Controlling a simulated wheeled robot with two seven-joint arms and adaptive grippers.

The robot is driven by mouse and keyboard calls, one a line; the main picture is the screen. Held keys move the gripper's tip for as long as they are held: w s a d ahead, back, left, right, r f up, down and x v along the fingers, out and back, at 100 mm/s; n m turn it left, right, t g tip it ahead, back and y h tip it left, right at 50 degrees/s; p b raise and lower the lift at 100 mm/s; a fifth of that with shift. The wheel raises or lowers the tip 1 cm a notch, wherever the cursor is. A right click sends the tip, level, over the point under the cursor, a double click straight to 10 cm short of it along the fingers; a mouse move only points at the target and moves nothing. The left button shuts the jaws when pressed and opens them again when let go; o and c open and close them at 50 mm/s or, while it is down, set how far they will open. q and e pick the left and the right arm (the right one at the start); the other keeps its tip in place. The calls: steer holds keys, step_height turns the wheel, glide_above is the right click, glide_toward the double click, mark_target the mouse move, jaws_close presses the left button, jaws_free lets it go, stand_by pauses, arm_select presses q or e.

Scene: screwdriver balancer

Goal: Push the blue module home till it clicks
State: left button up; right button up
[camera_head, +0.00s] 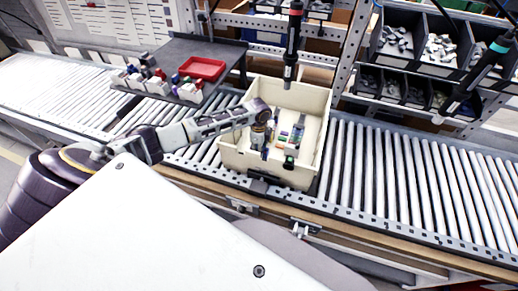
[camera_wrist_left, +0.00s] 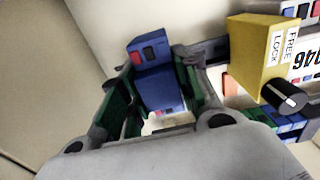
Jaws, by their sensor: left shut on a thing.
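The blue module (camera_wrist_left: 158,88), with a small red patch on its top, sits between the green-padded fingers of my left gripper (camera_wrist_left: 160,100) in the left wrist view. The gripper is shut on it. In the head view my left gripper (camera_head: 262,138) reaches down inside a cream bin (camera_head: 237,158), at the left of a device with coloured modules (camera_head: 297,133). In the wrist view a grey rail passes behind the blue module; I cannot tell whether the module is seated on it. My right gripper is not in view.
A yellow block (camera_wrist_left: 258,52) labelled FREE and LOCK, with a black knob (camera_wrist_left: 285,96), stands close to the right of the fingers. The bin stands on a roller conveyor (camera_head: 420,180). A screwdriver (camera_head: 292,45) hangs above it. A red tray (camera_head: 202,68) lies on a dark shelf.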

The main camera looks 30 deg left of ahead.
arm_select(q)
steer(key=o, duration=1.2)
steer(key=shift+r, duration=0.15)
step_height(320, 180, up, 12)
steer(key=shift+f, duration=0.15)
stand_by(0.4)
